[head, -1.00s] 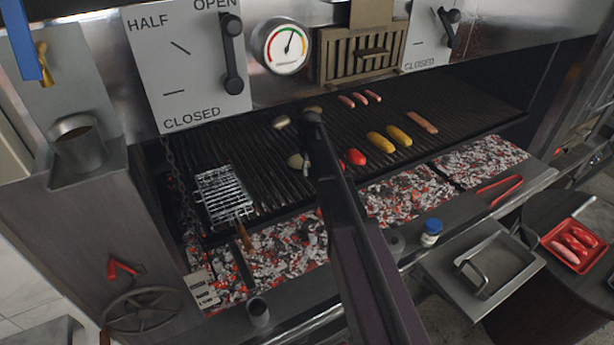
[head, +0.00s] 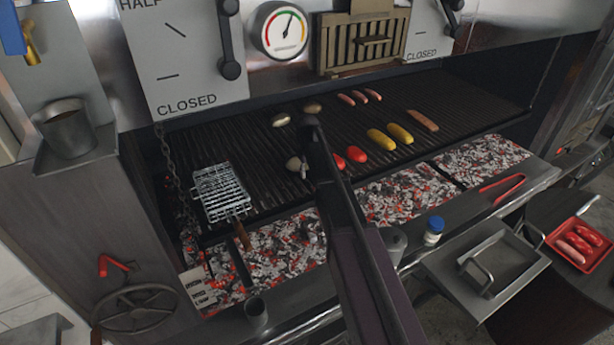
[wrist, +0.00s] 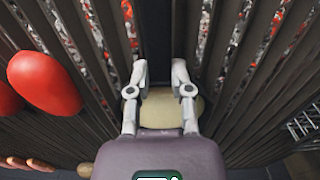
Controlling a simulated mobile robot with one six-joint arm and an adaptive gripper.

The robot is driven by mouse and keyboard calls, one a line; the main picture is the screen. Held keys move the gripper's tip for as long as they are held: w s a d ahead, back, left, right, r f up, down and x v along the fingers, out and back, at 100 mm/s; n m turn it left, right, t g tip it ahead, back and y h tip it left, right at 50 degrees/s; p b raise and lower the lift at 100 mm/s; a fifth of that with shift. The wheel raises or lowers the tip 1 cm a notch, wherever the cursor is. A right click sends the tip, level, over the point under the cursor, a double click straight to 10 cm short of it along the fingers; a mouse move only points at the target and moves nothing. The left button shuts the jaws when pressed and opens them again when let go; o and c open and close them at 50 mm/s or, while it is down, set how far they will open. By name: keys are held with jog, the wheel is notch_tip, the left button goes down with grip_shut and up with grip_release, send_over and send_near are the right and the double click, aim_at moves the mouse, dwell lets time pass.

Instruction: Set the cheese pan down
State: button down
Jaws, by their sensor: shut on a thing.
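My gripper (wrist: 160,74) is shut on a dark, narrow bar (wrist: 157,40) that runs up between its fingertips in the wrist view. I take it for the cheese pan's handle, but it is hard to tell from the dark grate. In the head view my arm hides most of the area around the gripper.
A wire basket (head: 219,193) lies left. Glowing coals (head: 285,250) line the front. Right are red tongs (head: 502,188), a steel tray (head: 535,263) and a red tray (head: 553,240). Bare grate (head: 265,170) lies left of my gripper.

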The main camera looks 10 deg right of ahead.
aim_at(308, 173)
dwell(0.3)
jog(key=c, duration=0.5)
grip_release()
jog(key=shift+c, duration=0.2)
jog(key=shift+r, duration=0.15)
notch_tip(308, 173, up, 12)
jog(key=p, duration=1.2)
jog(key=shift+s, duration=0.15)
jog(key=s+m, duration=0.3)
jog(key=s, duration=2.6)
jog(key=shift+s+d+m, duration=0.15)
jog(key=shift+s+m, duration=0.15)
jog(key=shift+s, duration=0.05)
